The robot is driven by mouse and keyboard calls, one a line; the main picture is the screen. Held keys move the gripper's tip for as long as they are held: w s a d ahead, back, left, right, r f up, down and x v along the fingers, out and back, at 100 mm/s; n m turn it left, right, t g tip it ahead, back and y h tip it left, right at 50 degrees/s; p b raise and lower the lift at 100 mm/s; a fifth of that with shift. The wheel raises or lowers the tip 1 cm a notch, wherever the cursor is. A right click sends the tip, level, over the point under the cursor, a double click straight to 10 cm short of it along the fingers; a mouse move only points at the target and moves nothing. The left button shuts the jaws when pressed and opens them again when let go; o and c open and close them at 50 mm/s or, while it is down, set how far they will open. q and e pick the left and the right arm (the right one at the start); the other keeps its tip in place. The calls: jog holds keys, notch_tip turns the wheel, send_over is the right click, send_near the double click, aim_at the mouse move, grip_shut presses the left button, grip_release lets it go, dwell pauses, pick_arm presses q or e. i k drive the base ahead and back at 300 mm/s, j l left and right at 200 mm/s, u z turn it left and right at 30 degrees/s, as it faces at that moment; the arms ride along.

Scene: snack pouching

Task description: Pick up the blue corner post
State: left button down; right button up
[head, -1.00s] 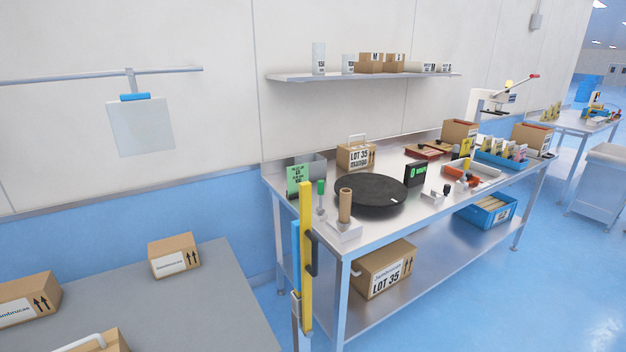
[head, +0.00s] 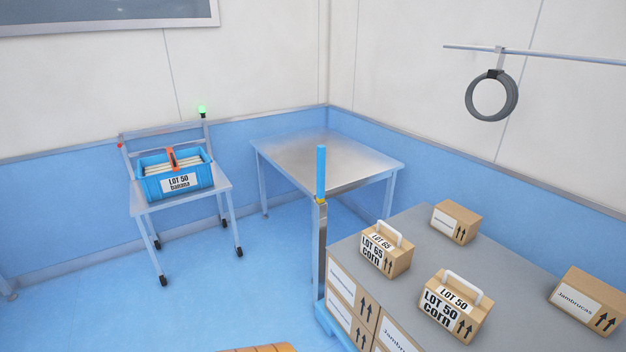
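A blue corner post (head: 321,172) stands upright at the near left corner of the grey-topped carton stack. Its bright blue upper end rises above a grey metal upright (head: 319,250), with a small yellow band where they meet. I cannot tell how far the blue part runs down inside or behind the metal. Neither of my grippers shows in the head view.
A bare steel table (head: 325,158) stands behind. A cart (head: 140,205) holds a blue crate (head: 150,188). Floor between is clear.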

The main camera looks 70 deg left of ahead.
aim_at(321, 150)
jog(key=u, duration=2.2)
